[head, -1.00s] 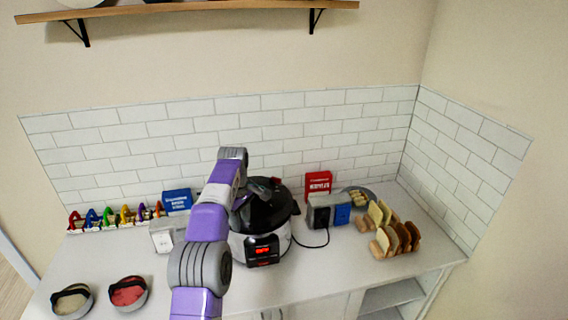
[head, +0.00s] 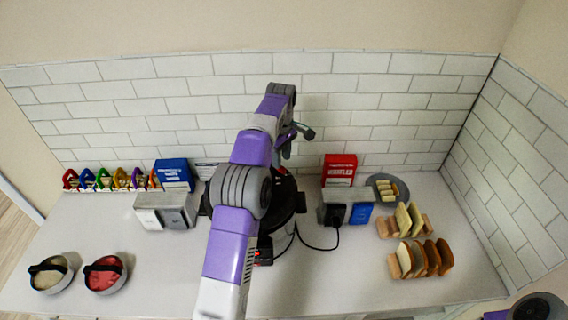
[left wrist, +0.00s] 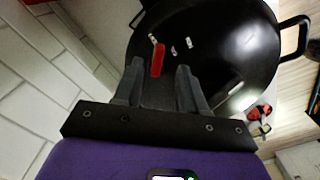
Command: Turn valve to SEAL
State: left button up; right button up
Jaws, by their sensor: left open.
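The cooker (head: 285,200) stands mid-counter with a black lid, partly hidden behind my left arm. In the left wrist view the round black lid (left wrist: 225,50) fills the upper right. A red valve lever (left wrist: 158,56) shows on it, with small white marks beside its upper end. My left gripper (head: 295,140) is above the lid at its back. In the left wrist view the left gripper (left wrist: 160,67) is open, its two fingers apart with the red lever showing between them. I cannot tell whether they touch it. My right gripper is not in view.
A tiled wall (head: 350,95) is close behind the cooker. A grey-white box (head: 165,210) is left of it, a red box (head: 339,170) and a blue-fronted toaster-like box (head: 360,212) right. Bread racks (head: 420,258) are farther right. Two bowls (head: 105,272) stand front left.

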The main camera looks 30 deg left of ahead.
pick_arm(q)
jog(key=shift+f, duration=2.05)
jog(key=shift+w, duration=0.1)
grip_shut()
